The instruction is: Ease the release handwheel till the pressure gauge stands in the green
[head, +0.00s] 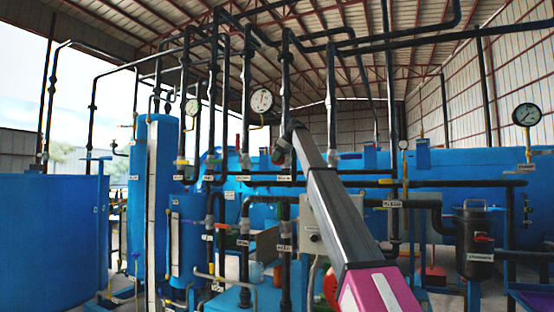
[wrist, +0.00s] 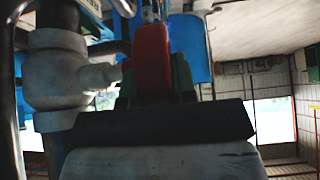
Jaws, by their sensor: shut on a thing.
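My gripper (wrist: 155,88) is shut on a red part, likely the rim of the release handwheel (wrist: 152,55), in the wrist view. Dark green fingers show on both sides of it. The rest of the wheel is hidden. A round white pressure gauge (head: 262,101) is just above and left of the tip. Its needle looks near upright, but the coloured bands are too small to read.
Another large gauge (head: 527,114) stands at the far right, and a smaller one (head: 192,107) at the left. Black vertical pipes stand close around my arm. A pale valve body (wrist: 58,75) is close left of my gripper. A blue tank (head: 50,240) fills the left.

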